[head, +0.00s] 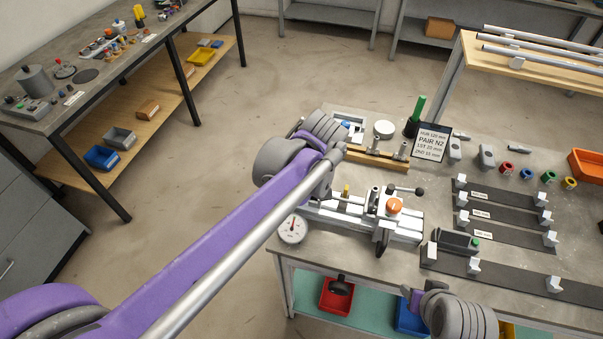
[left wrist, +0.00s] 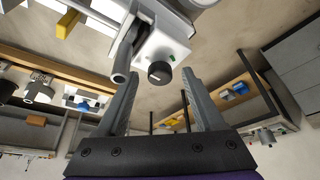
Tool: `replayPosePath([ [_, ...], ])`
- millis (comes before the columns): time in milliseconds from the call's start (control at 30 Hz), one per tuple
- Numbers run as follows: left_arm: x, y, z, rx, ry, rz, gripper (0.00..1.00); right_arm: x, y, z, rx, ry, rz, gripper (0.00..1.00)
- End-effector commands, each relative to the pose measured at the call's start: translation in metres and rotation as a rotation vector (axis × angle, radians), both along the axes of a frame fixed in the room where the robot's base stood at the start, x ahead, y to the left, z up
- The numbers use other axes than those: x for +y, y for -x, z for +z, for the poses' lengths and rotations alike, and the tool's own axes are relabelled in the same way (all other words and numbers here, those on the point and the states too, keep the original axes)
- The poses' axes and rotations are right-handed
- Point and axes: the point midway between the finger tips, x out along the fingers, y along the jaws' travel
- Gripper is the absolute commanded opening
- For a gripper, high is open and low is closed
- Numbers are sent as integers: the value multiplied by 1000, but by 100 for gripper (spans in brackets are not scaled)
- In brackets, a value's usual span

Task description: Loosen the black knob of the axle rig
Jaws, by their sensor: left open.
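The axle rig (head: 405,228) stands on the grey bench in the head view, a pale metal rig with an orange knob (head: 395,205) and a black-tipped lever (head: 420,191). In the left wrist view the round black knob (left wrist: 159,72) sits on the end face of a white block (left wrist: 165,42), beside a small green mark. My left gripper (left wrist: 160,79) is open, with its two fingers on either side of the knob in that picture; I see no contact. In the head view my left arm hides its fingers. My right gripper's fingers do not show.
A dial gauge (head: 292,229) stands at the bench's left edge. A sign (head: 431,144), green post (head: 417,108) and coloured rings (head: 506,168) are behind the rig. Dark strips with white blocks (head: 473,265) lie to the right. Open floor lies left of the bench.

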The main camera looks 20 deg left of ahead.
Motion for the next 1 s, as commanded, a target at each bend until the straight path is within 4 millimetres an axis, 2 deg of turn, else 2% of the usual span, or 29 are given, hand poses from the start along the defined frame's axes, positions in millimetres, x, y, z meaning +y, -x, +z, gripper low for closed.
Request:
replayPosePath([
  [167,-5,7,21,-1,0,-2,69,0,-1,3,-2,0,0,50],
  [400,-18,22,67,1,0,-3,69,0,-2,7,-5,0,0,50],
  [600,-24,30,92,0,0,-2,69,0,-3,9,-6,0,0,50],
  [1000,-25,32,98,0,0,0,69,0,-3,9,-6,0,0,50],
])
